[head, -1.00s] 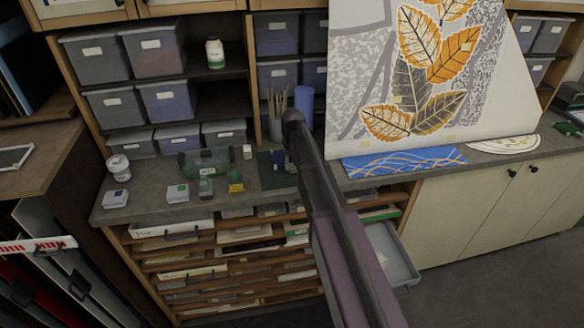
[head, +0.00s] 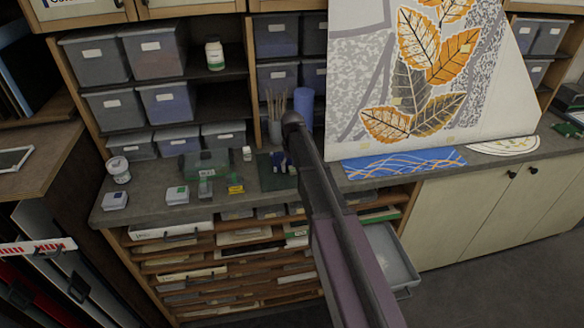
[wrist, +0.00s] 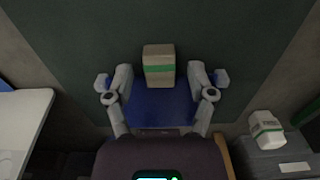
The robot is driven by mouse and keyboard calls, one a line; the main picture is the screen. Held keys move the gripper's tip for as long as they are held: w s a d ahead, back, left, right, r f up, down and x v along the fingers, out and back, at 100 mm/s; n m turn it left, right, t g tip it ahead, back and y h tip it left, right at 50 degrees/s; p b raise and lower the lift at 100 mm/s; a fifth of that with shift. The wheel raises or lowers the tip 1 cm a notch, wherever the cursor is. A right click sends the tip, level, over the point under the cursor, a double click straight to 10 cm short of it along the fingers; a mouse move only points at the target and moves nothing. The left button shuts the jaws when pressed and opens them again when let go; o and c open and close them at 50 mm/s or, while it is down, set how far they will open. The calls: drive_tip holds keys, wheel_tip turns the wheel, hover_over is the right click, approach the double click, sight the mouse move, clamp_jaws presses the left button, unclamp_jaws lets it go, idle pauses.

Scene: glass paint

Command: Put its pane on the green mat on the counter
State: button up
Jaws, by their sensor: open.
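The dark green mat (head: 268,180) lies on the counter, partly behind my arm in the head view. It fills much of the wrist view (wrist: 90,50). A flat blue piece (wrist: 160,105), apparently the pane, shows between the fingers of my gripper (wrist: 162,78); a small blue patch (head: 280,159) shows over the mat in the head view. A beige block with a green band (wrist: 158,65) is at the blue piece's far edge, between the fingertips. The fingers are spread apart and open. I cannot tell whether they touch either thing.
A small white bottle (wrist: 266,128) stands beside the mat. A green clear crate (head: 205,166) and several small boxes are left of it. A blue patterned panel (head: 403,162) and a leaf-painted board (head: 480,100) are to the right. A grey drawer (head: 392,258) stands open below.

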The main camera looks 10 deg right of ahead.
wheel_tip(320, 180, up, 12)
drive_tip(key=p, duration=1.2)
idle(0.7)
drive_tip(key=s, duration=2.6)
drive_tip(key=shift+s+a, duration=0.2)
drive_tip(key=shift+a, duration=0.1)
